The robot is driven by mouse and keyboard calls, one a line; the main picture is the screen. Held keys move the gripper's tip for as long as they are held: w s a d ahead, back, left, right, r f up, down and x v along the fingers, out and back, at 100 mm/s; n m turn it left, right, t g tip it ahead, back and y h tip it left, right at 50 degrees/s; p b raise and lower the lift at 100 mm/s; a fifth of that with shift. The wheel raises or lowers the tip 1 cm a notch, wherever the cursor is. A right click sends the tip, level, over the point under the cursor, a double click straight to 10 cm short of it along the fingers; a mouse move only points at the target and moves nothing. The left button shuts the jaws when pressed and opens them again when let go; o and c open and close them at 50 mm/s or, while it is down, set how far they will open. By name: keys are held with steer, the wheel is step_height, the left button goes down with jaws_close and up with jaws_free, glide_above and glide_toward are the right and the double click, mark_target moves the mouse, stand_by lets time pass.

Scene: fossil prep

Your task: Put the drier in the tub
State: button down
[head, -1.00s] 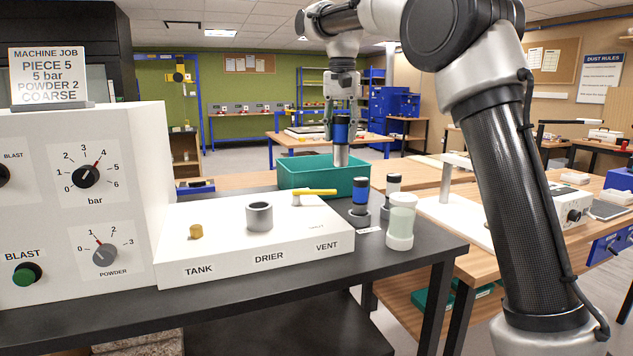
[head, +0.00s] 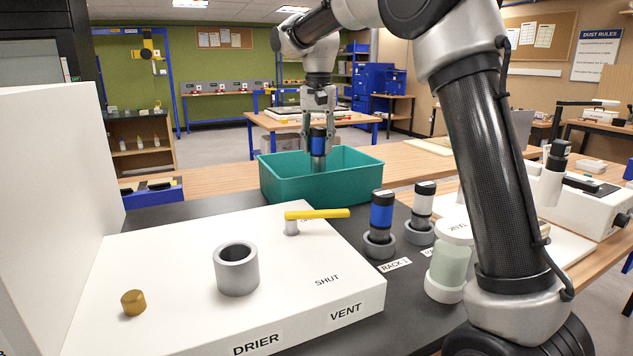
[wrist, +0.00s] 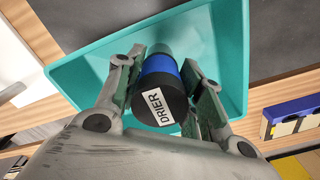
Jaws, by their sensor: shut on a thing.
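The drier (head: 318,143) is a cylinder with a blue band, a black cap and a grey lower part. My gripper (head: 318,125) is shut on it and holds it upright over the teal tub (head: 325,187). Its lower end reaches into the tub's opening; I cannot tell whether it touches the floor. In the wrist view the cap's DRIER label (wrist: 158,106) faces the camera, between the two fingers (wrist: 165,90). The tub (wrist: 85,75) surrounds the drier there. The grey socket (head: 237,270) above the DRIER label on the white panel is empty.
A similar blue-banded cylinder (head: 381,215) stands in a rack ring, with a grey one (head: 422,205) beside it. A pale green jar (head: 450,268) stands to their right. A yellow lever (head: 318,214) and brass knob (head: 134,302) are on the white panel (head: 170,270).

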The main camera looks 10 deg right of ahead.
mark_target(318, 128)
step_height(318, 128, down, 8)
steer(key=shift+r, duration=0.1)
steer(key=shift+f, duration=0.2)
steer(key=c, duration=1.2)
jaws_free()
step_height(318, 128, up, 12)
steer(key=shift+r, duration=0.2)
steer(key=shift+s, duration=0.15)
